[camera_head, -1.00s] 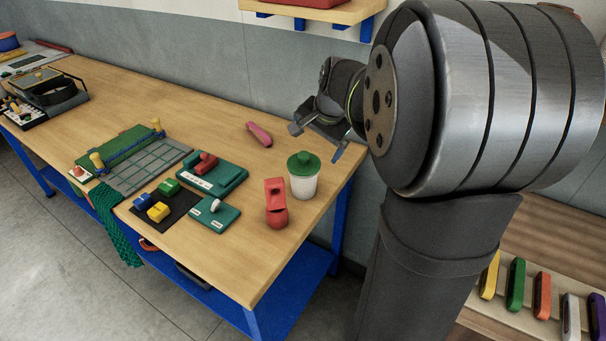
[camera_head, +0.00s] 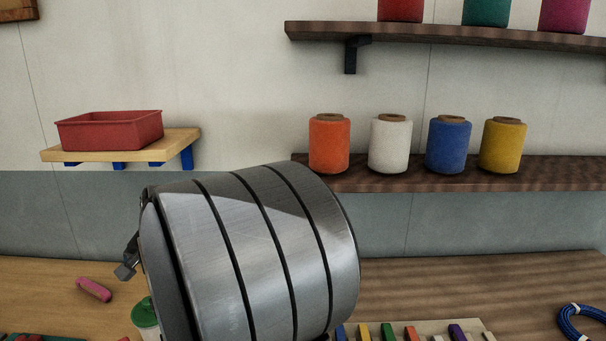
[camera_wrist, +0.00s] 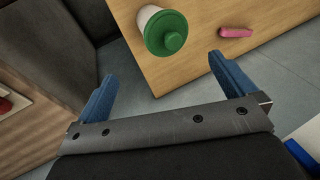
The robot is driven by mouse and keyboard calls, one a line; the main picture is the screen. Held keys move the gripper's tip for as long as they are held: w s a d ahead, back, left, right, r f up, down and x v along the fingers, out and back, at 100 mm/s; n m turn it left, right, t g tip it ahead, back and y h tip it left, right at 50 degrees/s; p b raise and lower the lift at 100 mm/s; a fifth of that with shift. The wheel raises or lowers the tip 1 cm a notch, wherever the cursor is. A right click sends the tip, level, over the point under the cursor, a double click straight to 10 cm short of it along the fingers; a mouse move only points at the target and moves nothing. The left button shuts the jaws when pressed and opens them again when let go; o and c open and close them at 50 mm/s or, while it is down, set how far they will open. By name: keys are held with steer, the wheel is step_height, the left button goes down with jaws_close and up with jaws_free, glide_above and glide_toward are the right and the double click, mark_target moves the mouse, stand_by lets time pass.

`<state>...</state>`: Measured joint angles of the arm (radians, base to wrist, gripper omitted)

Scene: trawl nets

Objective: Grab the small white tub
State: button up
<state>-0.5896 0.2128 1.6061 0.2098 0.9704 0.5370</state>
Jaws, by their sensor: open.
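The small white tub (camera_wrist: 147,16) has a green lid with a round green knob and stands on the wooden table. In the wrist view it is at the top, beyond my gripper (camera_wrist: 160,82), whose two blue fingers are spread apart with nothing between them. In the head view the tub's green lid (camera_head: 145,312) shows at the bottom left, partly hidden by my arm. Only a small part of my gripper (camera_head: 127,268) shows there, left of the arm.
A pink object (camera_head: 94,289) lies on the table (camera_head: 40,285) near the tub. A red bin (camera_head: 110,131) sits on a wall shelf. Several thread spools, including a white one (camera_head: 390,145), stand on a dark shelf. A blue coil (camera_head: 582,322) lies at right.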

stand_by(0.4)
step_height(320, 180, up, 2)
steer(key=m+g+h, duration=0.2)
steer(key=m+h, duration=0.2)
steer(key=m, duration=1.3)
glide_above(151, 309)
steer(key=f, duration=1.1)
steer(key=shift+w+a+f, duration=0.25)
steer(key=shift+a+f, duration=0.1)
steer(key=shift+a, duration=0.05)
steer(key=shift+d+f, duration=0.15)
steer(key=shift+f, duration=2.5)
steer(key=c, duration=1.1)
steer(key=shift+o, duration=0.2)
steer(key=shift+r, duration=0.15)
